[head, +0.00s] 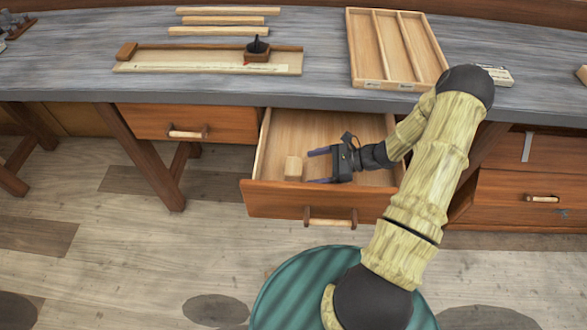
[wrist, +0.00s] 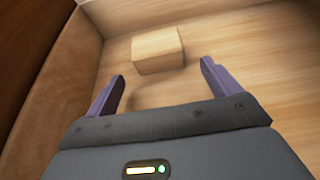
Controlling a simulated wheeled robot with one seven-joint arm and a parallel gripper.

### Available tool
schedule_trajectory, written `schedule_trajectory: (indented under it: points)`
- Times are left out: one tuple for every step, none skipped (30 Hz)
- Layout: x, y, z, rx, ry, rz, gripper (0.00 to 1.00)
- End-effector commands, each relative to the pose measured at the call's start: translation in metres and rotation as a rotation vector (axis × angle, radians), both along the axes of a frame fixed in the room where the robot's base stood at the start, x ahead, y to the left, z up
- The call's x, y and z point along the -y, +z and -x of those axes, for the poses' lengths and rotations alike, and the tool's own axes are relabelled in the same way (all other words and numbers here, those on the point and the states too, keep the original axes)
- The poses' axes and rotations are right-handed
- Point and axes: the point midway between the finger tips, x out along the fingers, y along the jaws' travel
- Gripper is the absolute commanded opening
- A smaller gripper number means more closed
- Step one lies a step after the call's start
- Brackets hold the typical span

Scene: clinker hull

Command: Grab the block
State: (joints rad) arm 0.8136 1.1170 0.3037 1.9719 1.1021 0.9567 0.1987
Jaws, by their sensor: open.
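A small pale wooden block (head: 293,168) lies inside the open drawer (head: 272,199), toward its left side. In the wrist view the block (wrist: 157,50) rests on the drawer floor, ahead of the fingertips and roughly between their lines. My gripper (head: 314,167) is inside the drawer's space, to the right of the block, with its fingers pointing left at it. The two purple fingers are apart and nothing is between them; they also show in the wrist view (wrist: 162,73). A gap shows between the fingertips and the block.
The drawer's wooden wall (wrist: 62,85) runs close along the left of the wrist view. The grey bench top (head: 325,93) overhangs the drawer's back. On it are a divided tray (head: 383,84), wooden strips (head: 222,20) and a long board (head: 190,67). A closed drawer (head: 225,124) is at left.

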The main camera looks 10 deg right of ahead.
Motion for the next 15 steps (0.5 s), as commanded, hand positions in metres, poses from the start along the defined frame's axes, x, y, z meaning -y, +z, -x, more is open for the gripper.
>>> schedule_trajectory:
  points:
    - [-0.005,-0.001,-0.001,0.000,0.003,-0.002,0.89]
    - [-0.009,-0.001,-0.002,-0.001,0.002,-0.003,0.89]
    - [-0.014,-0.002,-0.003,-0.001,0.004,-0.001,0.89]
    - [-0.018,-0.003,-0.005,-0.001,0.004,-0.001,0.89]
    - [-0.022,-0.004,-0.006,-0.002,0.003,-0.003,0.89]
    - [-0.029,-0.005,-0.008,-0.002,0.004,-0.003,0.89]
    - [-0.032,-0.007,-0.009,-0.002,0.003,-0.002,0.89]
    - [-0.036,-0.009,-0.010,-0.002,0.002,-0.002,0.89]
    - [-0.040,-0.011,-0.012,-0.001,0.004,-0.001,0.89]
    - [-0.043,-0.012,-0.013,0.000,0.003,-0.002,0.89]
    - [-0.044,-0.012,-0.013,-0.001,0.002,-0.003,0.89]
    - [-0.046,-0.013,-0.014,-0.001,0.001,-0.001,0.89]
    - [-0.046,-0.013,-0.014,-0.001,0.001,-0.001,0.89]
    - [-0.046,-0.013,-0.014,-0.001,0.001,-0.001,0.89]
    - [-0.046,-0.013,-0.014,-0.001,0.001,-0.001,0.89]
